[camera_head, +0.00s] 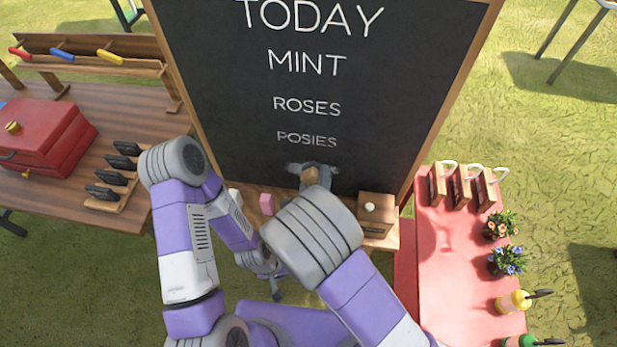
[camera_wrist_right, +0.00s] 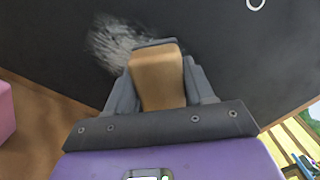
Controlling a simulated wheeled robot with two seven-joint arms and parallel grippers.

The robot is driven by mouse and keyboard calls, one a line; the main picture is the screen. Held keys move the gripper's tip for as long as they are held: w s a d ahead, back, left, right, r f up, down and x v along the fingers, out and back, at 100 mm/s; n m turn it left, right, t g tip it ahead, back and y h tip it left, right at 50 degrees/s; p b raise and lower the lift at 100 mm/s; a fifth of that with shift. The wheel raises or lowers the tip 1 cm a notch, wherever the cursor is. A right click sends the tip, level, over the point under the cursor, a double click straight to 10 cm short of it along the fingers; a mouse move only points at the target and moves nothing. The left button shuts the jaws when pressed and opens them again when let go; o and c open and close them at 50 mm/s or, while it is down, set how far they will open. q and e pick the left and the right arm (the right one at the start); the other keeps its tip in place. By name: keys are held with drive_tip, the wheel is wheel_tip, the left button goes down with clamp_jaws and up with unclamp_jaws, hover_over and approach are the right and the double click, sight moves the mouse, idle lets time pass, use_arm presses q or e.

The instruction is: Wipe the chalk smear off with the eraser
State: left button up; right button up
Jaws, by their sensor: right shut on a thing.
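The black chalkboard (camera_head: 230,100) stands upright in a wooden frame with white lettering. My right gripper (camera_head: 312,172) is at the lower part of the board, below the word POSIES, and shut on the eraser (camera_wrist_right: 158,80), a tan wooden block with a dark grey edge at the board side. The eraser is at or very near the board; exact contact is hard to tell. The chalk smear (camera_wrist_right: 115,42), a patch of pale streaks, shows beside and left of the eraser in the wrist view. My left gripper (camera_head: 270,275) hangs low below the ledge, partly hidden, its jaws unclear.
A pink block (camera_head: 267,203) and a wooden box with a white knob (camera_head: 375,212) sit on the board's ledge. At left, a wooden table (camera_head: 150,125) holds a red toolbox (camera_head: 45,137). At right, a pink table (camera_head: 445,270) holds flower pots and bottles.

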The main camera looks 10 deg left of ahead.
sight(341, 173)
drive_tip(key=shift+s+d+p, duration=0.1)
drive_tip(key=shift+d+p, duration=0.2)
drive_tip(key=shift+d, duration=2.9)
drive_tip(key=shift+a, duration=0.1)
